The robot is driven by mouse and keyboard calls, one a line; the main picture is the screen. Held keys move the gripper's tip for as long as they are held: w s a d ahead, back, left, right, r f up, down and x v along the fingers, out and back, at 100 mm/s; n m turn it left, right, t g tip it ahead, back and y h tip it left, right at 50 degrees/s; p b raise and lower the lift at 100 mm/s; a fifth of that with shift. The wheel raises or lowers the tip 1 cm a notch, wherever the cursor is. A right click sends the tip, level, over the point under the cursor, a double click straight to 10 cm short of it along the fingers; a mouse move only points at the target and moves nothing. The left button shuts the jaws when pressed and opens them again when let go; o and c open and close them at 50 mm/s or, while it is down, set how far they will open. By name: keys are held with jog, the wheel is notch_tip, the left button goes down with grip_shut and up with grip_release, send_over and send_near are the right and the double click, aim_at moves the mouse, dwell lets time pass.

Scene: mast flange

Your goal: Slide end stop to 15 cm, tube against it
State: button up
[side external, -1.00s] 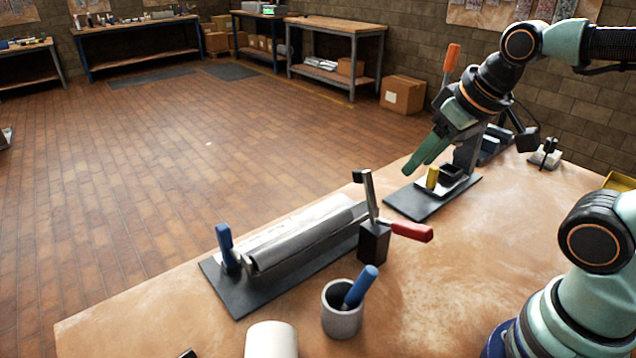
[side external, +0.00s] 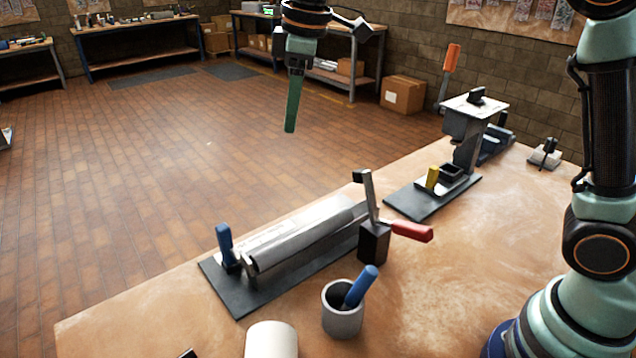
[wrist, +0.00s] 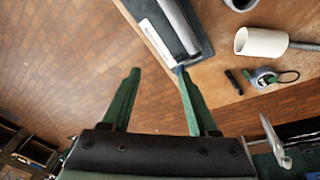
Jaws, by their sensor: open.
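A long grey tube (side external: 305,240) lies along a dark base plate (side external: 238,302) with a pale scale strip behind it. The blue-handled end stop (side external: 226,248) stands at the plate's left end, near the tube's end; I cannot tell whether they touch. The scale reading is too small to read. In the wrist view the tube (wrist: 180,25) is at the top, with the blue of the end stop (wrist: 180,69) partly hidden by a finger. My gripper (side external: 290,130) hangs high above and behind the plate, pointing down. Its fingers (wrist: 159,70) are apart with nothing between them.
A red-handled clamp (side external: 372,240) stands at the tube's right end. A grey cup (side external: 342,318) with a blue-handled tool and a white cylinder (side external: 271,340) stand in front. A press-like fixture (side external: 468,130) is at the right. A tape measure (wrist: 264,78) lies near the bench edge.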

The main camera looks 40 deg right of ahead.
jog(key=w+a+f+n+g, duration=0.1)
jog(key=w+a+f+n, duration=0.3)
jog(key=a, duration=0.3)
jog(key=n+g, duration=0.1)
jog(key=n, duration=0.3)
send_near(223, 227)
jog(key=shift+h, duration=0.3)
jog(key=f, duration=1.1)
jog(key=shift+w+a+f, duration=0.1)
jog(key=shift+w+a, duration=0.15)
jog(key=shift+w, duration=0.05)
grip_shut()
jog(key=shift+s, duration=0.1)
